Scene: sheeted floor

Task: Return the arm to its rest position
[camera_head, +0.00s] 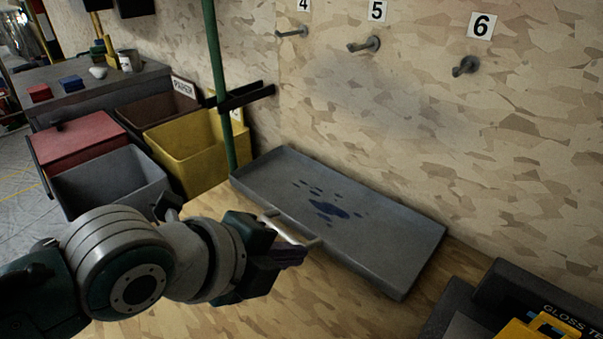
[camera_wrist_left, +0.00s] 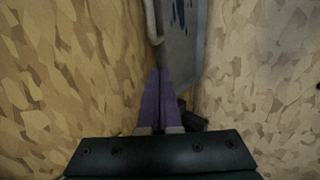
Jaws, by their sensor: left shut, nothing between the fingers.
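My left arm comes in from the left in the head view. Its gripper (camera_head: 298,254) is over the wooden bench, at the near left edge of a grey metal tray (camera_head: 408,270). The fingers lie beside the tray's light handle (camera_head: 290,232); I cannot tell whether they touch it. In the left wrist view the purple fingers (camera_wrist_left: 157,100) are together with nothing between them. Dark blue spots (camera_head: 328,208) lie on the tray floor. My right gripper is not in view.
Grey (camera_head: 112,183), red (camera_head: 78,143), yellow (camera_head: 188,150) and brown (camera_head: 150,114) bins stand at left. A green pole (camera_head: 216,80) rises behind the tray. Numbered pegs (camera_head: 466,66) stick out of the wall. A dark box labelled "GLOSS" (camera_head: 520,296) stands at lower right.

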